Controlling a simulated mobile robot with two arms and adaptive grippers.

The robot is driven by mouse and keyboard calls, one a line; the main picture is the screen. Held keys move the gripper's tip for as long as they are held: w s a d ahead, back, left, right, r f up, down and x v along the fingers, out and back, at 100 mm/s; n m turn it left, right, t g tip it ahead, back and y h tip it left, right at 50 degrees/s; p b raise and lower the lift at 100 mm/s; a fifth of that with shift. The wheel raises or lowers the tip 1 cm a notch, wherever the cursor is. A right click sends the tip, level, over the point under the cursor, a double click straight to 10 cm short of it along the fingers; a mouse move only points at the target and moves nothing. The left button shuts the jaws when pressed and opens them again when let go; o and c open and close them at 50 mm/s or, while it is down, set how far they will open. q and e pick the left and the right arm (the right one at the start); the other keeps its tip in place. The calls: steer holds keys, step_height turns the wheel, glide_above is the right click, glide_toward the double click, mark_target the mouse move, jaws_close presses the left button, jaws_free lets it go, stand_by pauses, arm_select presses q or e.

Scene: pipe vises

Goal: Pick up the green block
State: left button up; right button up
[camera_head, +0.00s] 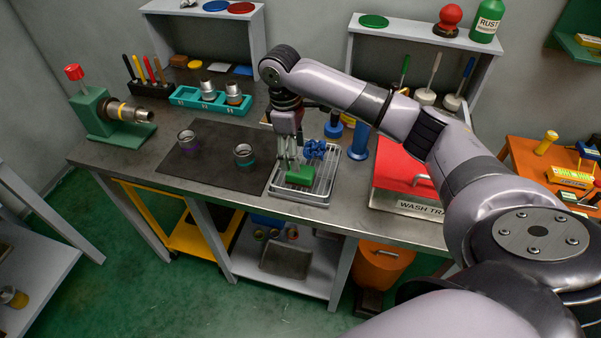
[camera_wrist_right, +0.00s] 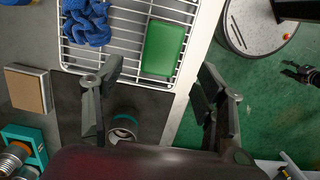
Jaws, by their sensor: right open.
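The green block (camera_head: 301,175) lies on a wire rack tray (camera_head: 318,192) at the front of the workbench. It also shows in the right wrist view (camera_wrist_right: 164,48), near the tray's edge. A crumpled blue cloth (camera_head: 315,149) lies on the same rack, behind the block. My right gripper (camera_head: 289,166) is above the block, pointing down. In the wrist view its two fingers (camera_wrist_right: 158,85) are spread wide with nothing between them, and the block is ahead of them. How high the fingertips are above the block is hard to tell.
A dark mat (camera_head: 208,171) with two metal fittings lies left of the rack. A green vise (camera_head: 99,115) is at the far left. A teal holder (camera_head: 210,101) stands behind the mat.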

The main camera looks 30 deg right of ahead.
mark_target(300, 175)
steer(key=shift+s+d+f, duration=0.1)
steer(key=shift+s+f, duration=0.05)
steer(key=shift+f, duration=0.75)
steer(key=shift+s+f+p, duration=0.1)
steer(key=shift+f+p, duration=0.35)
steer(key=shift+f, duration=0.15)
steer(key=f, duration=0.2)
steer(key=f+p, duration=0.1)
steer(key=shift+s+d+f, duration=0.25)
steer(key=shift+s+d, duration=0.05)
steer(key=shift+s, duration=0.05)
steer(key=shift+f, duration=0.35)
steer(key=c, duration=1.3)
